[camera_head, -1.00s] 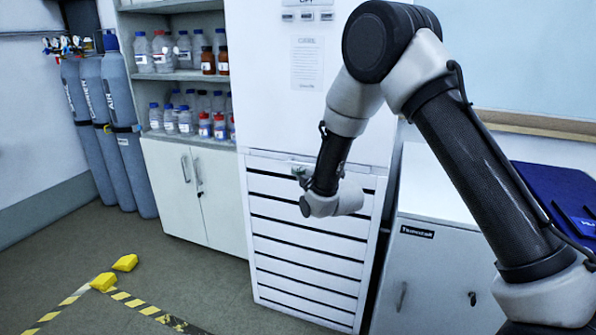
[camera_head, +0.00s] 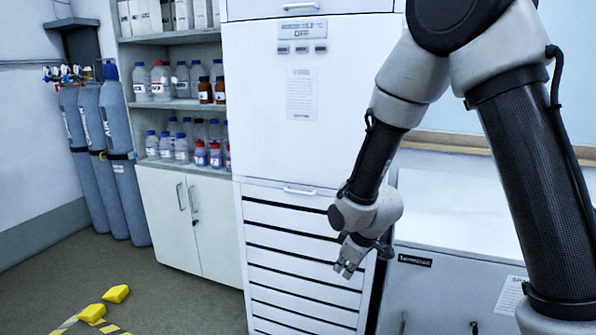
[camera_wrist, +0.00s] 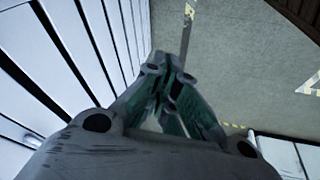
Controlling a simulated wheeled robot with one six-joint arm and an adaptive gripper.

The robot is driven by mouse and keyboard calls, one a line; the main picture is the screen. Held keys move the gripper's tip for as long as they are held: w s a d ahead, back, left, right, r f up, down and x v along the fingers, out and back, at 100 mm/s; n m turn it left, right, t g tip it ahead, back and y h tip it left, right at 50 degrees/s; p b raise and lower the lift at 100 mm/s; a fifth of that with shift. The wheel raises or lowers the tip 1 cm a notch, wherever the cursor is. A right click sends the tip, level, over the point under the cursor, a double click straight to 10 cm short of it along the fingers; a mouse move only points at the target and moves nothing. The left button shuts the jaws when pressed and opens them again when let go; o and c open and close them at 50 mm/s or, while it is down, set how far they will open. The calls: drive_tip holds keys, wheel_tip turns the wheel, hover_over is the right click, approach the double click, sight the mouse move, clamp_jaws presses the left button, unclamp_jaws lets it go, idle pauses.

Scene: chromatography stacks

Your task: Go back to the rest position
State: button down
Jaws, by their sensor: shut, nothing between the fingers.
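My gripper (camera_head: 347,268) hangs from the end of my arm, in front of the white chromatography stack (camera_head: 290,230) with dark horizontal slots. It points downward and slightly left in the head view. In the wrist view my gripper (camera_wrist: 170,88) has its fingers brought together, with nothing between them, above the grey floor (camera_wrist: 235,50). The slotted front of the stack shows at the left of the wrist view. No object is held.
Shelves with several bottles (camera_head: 180,85) stand left of the stack above a white cabinet (camera_head: 185,220). Gas cylinders (camera_head: 105,150) stand at the far left. Yellow blocks (camera_head: 116,293) lie on the open floor. A grey cabinet (camera_head: 440,285) stands at the right.

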drive_tip(key=s+d+r+m+h, duration=0.2)
drive_tip(key=s+d+r+m, duration=0.9)
drive_tip(key=s+d+r, duration=1.1)
wheel_tip(320, 180, up, 4)
drive_tip(key=shift+d+r+t, duration=0.1)
drive_tip(key=shift+d+t, duration=0.3)
drive_tip(key=shift+d, duration=0.6)
